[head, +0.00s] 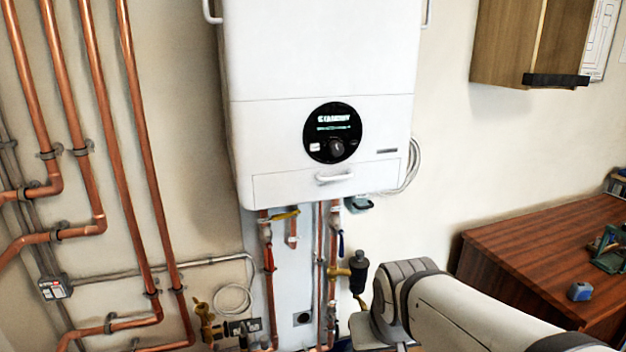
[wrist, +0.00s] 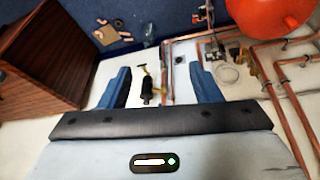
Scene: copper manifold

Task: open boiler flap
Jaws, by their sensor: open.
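The white boiler (head: 320,60) hangs on the wall in the head view. Its flap (head: 280,187) is the low panel along the bottom front, closed flush, with a white bar handle (head: 334,178) in its middle. A round black display with a knob sits above it. My gripper (wrist: 162,80) shows in the wrist view with its two blue fingers apart and nothing between them. In the head view only my arm shows at the lower right, below the boiler; the gripper itself is not visible there. The flap is not recognisable in the wrist view.
Copper pipes (head: 88,130) run down the wall at left, with valves and pipes under the boiler. A wooden desk (head: 540,255) stands at right, below a wall cabinet (head: 530,40). A red rounded vessel (wrist: 262,15) shows in the wrist view. Bare wall lies right of the boiler.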

